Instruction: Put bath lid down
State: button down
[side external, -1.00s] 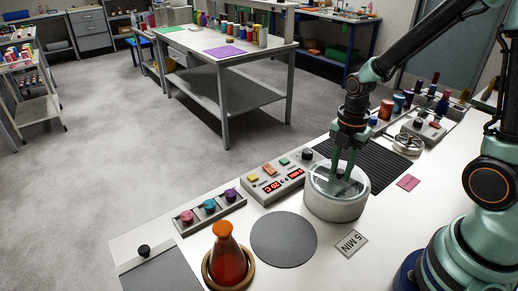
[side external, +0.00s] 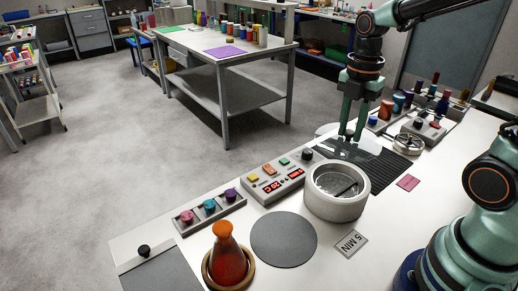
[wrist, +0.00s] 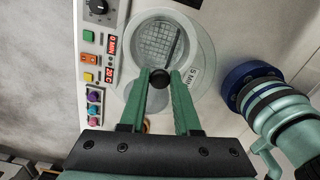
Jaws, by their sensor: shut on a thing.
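The bath (side external: 322,207) is a round, pale pot, open at the top, with a grid visible inside. In the wrist view its mouth (wrist: 155,42) lies beyond my fingertips. My gripper (side external: 352,136) is shut on the clear bath lid (side external: 327,131), above and behind the bath in the side view. The lid is see-through and its outline is hard to make out there. In the wrist view my fingertips (wrist: 160,80) close on a small dark knob (wrist: 158,79). The lid appears apart from the bath; its exact height is unclear.
A black ribbed mat (side external: 393,162) lies behind the bath. The control box (side external: 277,180) stands left of it. A grey round mat (side external: 283,240), a 5 MIN tag (side external: 351,243) and an orange-stoppered flask (side external: 227,263) are in front. A pink card (side external: 408,182) lies to the right.

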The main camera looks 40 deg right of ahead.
aim_at(350, 131)
notch_tip(350, 131, up, 7)
jog(key=shift+r, duration=0.45)
jog(key=shift+a+r, duration=0.1)
jog(key=shift+a, duration=0.25)
jog(key=a+f, duration=0.3)
jog(key=a, duration=0.6)
jog(key=a+f, duration=0.3)
jog(key=a, duration=0.6)
jog(key=f, duration=1.5)
jog(key=shift+s+d, duration=0.1)
jog(key=shift+s, duration=0.3)
jog(key=shift+f, duration=2.35)
